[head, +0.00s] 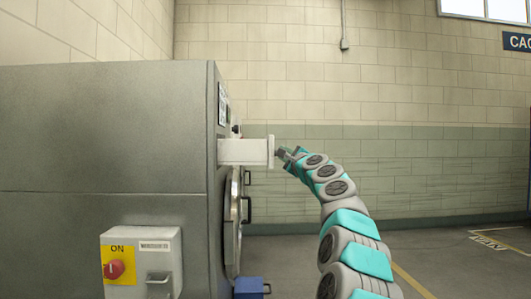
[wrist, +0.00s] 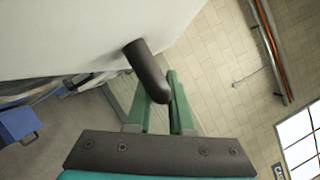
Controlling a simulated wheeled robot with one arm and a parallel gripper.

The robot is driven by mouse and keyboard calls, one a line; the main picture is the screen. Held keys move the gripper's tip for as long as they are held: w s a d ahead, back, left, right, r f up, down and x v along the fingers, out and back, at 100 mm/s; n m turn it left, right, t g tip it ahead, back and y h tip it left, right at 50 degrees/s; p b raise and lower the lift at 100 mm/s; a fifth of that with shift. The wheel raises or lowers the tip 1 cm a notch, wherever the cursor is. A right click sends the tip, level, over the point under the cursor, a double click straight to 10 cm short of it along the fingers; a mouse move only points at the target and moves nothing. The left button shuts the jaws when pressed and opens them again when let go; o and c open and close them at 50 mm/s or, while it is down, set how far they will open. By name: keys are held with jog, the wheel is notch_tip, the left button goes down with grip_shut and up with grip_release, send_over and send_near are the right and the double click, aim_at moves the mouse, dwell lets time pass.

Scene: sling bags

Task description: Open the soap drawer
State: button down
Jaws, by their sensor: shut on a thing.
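The soap drawer (head: 243,151) is a white box that sticks out to the right from the upper front of the big grey machine. In the wrist view its white front (wrist: 75,35) fills the upper left, with a dark rounded handle (wrist: 147,66) standing out from it. My gripper (head: 284,154) is at the drawer's front end, with my arm curving up from the lower right. In the wrist view my green gripper fingers (wrist: 156,92) are shut on the handle, one on each side of it. The drawer's inside is hidden.
The grey machine (head: 105,125) fills the left side. Its round door (head: 233,222) is below the drawer, with a blue box (head: 250,287) near the floor. A switch box (head: 150,262) with a red knob is on the machine's side. The floor at right is open.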

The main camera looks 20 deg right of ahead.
jog(key=shift+s+d+f, duration=0.1)
jog(key=shift+d, duration=0.65)
jog(key=c, duration=0.8)
grip_release()
jog(key=shift+s, duration=0.15)
jog(key=b+v, duration=0.2)
jog(key=v, duration=0.5)
jog(key=shift+s, duration=0.25)
